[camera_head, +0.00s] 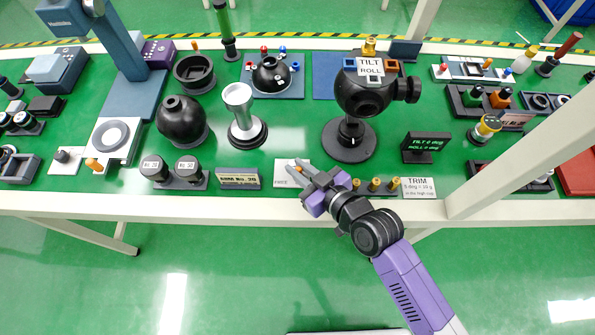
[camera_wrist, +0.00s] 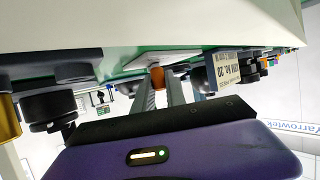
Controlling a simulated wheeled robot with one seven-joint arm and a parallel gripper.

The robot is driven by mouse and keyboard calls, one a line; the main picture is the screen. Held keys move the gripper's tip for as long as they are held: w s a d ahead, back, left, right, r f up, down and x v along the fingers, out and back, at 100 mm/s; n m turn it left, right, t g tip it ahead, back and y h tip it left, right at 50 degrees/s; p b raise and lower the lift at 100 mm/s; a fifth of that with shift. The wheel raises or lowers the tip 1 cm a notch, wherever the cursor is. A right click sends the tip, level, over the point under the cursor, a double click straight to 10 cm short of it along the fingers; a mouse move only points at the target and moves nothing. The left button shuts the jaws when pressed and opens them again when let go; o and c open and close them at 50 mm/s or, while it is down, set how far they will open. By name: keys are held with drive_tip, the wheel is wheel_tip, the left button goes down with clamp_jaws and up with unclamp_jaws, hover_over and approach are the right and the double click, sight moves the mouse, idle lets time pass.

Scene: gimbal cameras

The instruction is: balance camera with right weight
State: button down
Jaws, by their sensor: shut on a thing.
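The black ball-shaped camera (camera_head: 360,97) stands on a round black base, with a card reading TILT ROLL and a brass piece (camera_head: 369,47) on top. A small black display (camera_head: 425,144) beside it shows green TILT and ROLL lines; their digits are too small to read surely. My gripper (camera_head: 303,170) is at the table's front edge, shut on a small orange piece (camera_wrist: 157,77) between its fingertips. Most of that piece is hidden by the fingers. Small brass weights (camera_head: 375,185) stand in a row right of my gripper.
A white TRIM card (camera_head: 418,187) lies right of the weights and a white card (camera_head: 287,174) lies under my fingertips. A labelled block (camera_head: 238,179) and two black cylinders (camera_head: 188,170) stand to the left. A white post (camera_head: 520,142) crosses the right side.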

drive_tip(key=shift+d+g+b, duration=0.1)
drive_tip(key=shift+g+b, duration=0.2)
idle(0.4)
drive_tip(key=c, duration=1.4)
unclamp_jaws()
drive_tip(key=shift+o, duration=0.2)
drive_tip(key=v, duration=0.7)
drive_tip(key=shift+s+d+b, duration=0.25)
drive_tip(key=shift+s+b, duration=0.05)
